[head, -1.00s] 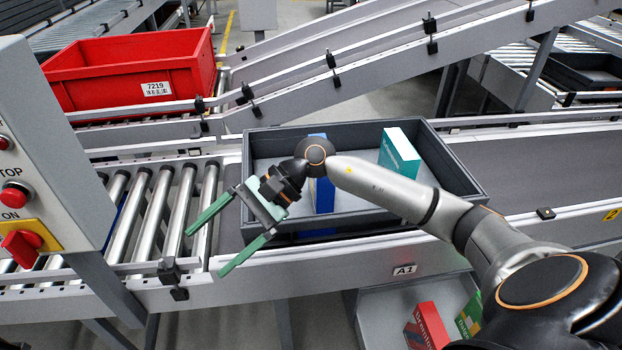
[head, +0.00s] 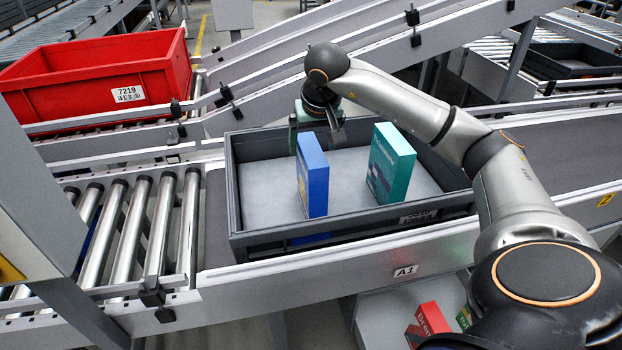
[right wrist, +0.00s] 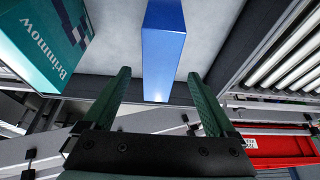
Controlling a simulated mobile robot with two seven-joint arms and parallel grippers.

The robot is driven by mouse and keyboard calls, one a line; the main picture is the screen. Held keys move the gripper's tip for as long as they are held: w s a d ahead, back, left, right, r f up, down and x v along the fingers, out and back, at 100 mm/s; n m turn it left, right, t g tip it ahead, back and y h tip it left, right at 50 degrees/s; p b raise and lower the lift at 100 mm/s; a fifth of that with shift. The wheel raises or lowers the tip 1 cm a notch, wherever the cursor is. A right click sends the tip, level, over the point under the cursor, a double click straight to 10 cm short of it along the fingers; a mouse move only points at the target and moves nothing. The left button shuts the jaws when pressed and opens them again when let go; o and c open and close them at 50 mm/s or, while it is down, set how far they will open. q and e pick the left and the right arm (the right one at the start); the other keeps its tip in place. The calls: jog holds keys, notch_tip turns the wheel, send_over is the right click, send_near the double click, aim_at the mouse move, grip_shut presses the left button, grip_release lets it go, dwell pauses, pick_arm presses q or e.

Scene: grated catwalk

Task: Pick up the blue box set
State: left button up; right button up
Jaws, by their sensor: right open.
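The blue box (head: 312,178) stands upright in the left half of a dark grey tray (head: 270,238) on the conveyor. In the right wrist view the blue box (right wrist: 163,50) lies ahead, between the lines of the two green fingers. My right gripper (head: 312,122) is at the far side of the blue box, over the tray, pointing down. Its fingers are partly hidden behind the box in the head view. In the wrist view the gripper (right wrist: 158,76) is open and empty. My left gripper is not in view.
A teal box (head: 390,165) stands upright right of the blue one in the tray. A red crate (head: 95,75) sits on the conveyor behind left. Metal rollers (head: 130,235) lie left of the tray. A red box (head: 432,320) lies in a bin below the conveyor.

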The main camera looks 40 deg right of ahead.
aim_at(312, 151)
jog(key=shift+x, duration=2.9)
jog(key=shift+f, duration=0.25)
grip_shut()
